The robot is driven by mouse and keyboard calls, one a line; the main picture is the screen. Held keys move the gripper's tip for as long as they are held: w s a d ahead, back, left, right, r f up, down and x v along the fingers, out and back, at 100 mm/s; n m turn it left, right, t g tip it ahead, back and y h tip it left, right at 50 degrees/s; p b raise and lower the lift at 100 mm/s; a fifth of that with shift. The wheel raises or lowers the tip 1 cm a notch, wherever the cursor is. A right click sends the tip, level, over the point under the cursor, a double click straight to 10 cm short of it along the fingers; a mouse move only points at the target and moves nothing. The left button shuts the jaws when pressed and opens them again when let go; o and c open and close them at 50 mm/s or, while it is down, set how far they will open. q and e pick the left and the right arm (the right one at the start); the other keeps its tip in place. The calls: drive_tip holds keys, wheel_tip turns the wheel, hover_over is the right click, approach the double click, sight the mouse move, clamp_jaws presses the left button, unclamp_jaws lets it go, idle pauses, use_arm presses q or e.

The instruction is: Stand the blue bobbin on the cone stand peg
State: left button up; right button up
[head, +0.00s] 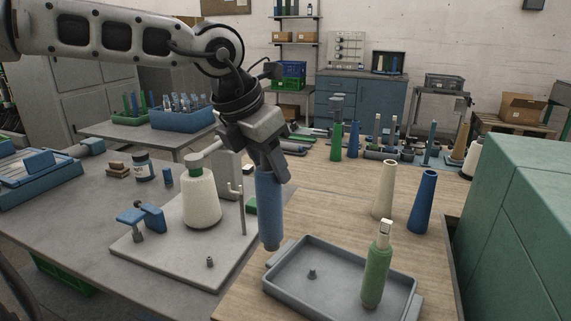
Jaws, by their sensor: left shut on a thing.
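My left gripper (271,166) is shut on the upper end of the blue bobbin (270,212). The bobbin hangs nearly upright, its lower end between the grey plate and the grey tray in the picture; I cannot tell its exact height. A short dark peg (210,262) stands bare at the front of the grey plate (165,262). Another short peg (311,273) stands bare in the left part of the tray (285,292). I cannot tell which one is the cone stand peg. My right gripper is not in view.
A white yarn cone (201,200) stands on the plate, near a thin hooked post (242,212). A green bobbin (376,275) stands in the tray's right part. A cream cone (385,190) and a blue cone (422,202) stand behind it. Green cabinets (515,230) bound the right.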

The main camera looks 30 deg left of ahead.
use_arm(q)
drive_tip(key=a+f+n+y, duration=0.1)
drive_tip(key=a+f+n, duration=0.2)
drive_tip(key=a, duration=0.6)
drive_tip(key=a+f+n+y, duration=0.1)
drive_tip(key=a+f+n, duration=0.3)
drive_tip(key=a+f, duration=0.4)
drive_tip(key=shift+a+f+y, duration=0.3)
drive_tip(key=shift+a+y, duration=0.1)
drive_tip(key=shift+a, duration=0.7)
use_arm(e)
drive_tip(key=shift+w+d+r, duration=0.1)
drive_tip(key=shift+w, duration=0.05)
use_arm(q)
drive_tip(key=shift+f, duration=0.1)
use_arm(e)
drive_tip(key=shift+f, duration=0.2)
